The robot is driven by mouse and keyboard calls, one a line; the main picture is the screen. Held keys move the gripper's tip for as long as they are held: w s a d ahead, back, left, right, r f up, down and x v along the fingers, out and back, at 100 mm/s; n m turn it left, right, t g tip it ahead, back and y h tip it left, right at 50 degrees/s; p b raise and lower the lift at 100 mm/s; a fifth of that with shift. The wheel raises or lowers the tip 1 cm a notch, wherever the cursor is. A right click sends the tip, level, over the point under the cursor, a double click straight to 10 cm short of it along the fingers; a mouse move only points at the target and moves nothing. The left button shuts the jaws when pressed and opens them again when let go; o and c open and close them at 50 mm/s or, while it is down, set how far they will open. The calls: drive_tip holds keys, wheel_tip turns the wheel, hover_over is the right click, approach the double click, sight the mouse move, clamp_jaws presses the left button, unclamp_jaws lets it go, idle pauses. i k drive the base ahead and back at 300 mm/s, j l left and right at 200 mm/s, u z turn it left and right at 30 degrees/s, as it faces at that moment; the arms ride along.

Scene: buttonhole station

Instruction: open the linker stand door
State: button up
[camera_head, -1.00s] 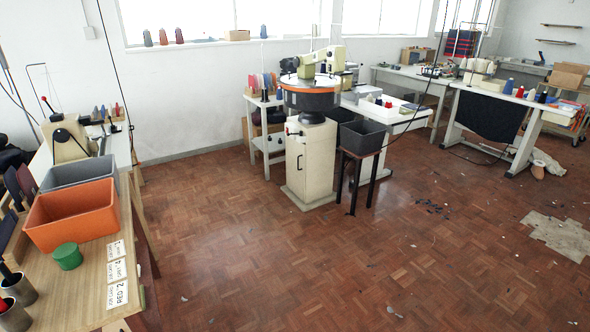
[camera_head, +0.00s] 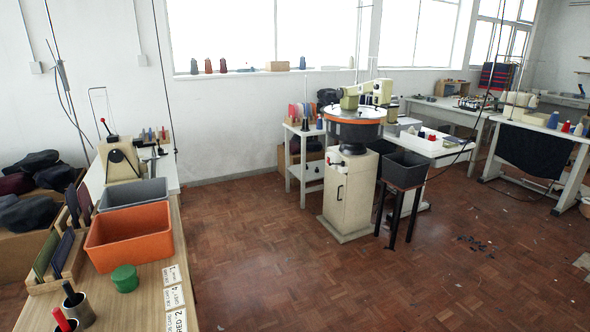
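The linker stand (camera_head: 348,212) is a cream cabinet on a wide base, standing on the floor right of centre. A round linking machine with an orange rim (camera_head: 355,122) sits on top of it. A small dark mark, perhaps the door handle (camera_head: 340,190), shows on its front face. The front looks closed, but the door's edges are too small to make out. My gripper is not in view.
A dark bin (camera_head: 404,169) on a black-legged stand is right of the cabinet. Parquet floor (camera_head: 290,270) before the cabinet is clear.

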sight(334, 183)
drive_tip(key=i, duration=1.55)
drive_tip(key=i+l, duration=0.1)
drive_tip(key=i, duration=1.5)
drive_tip(key=i+u, duration=0.1)
drive_tip(key=i, duration=1.45)
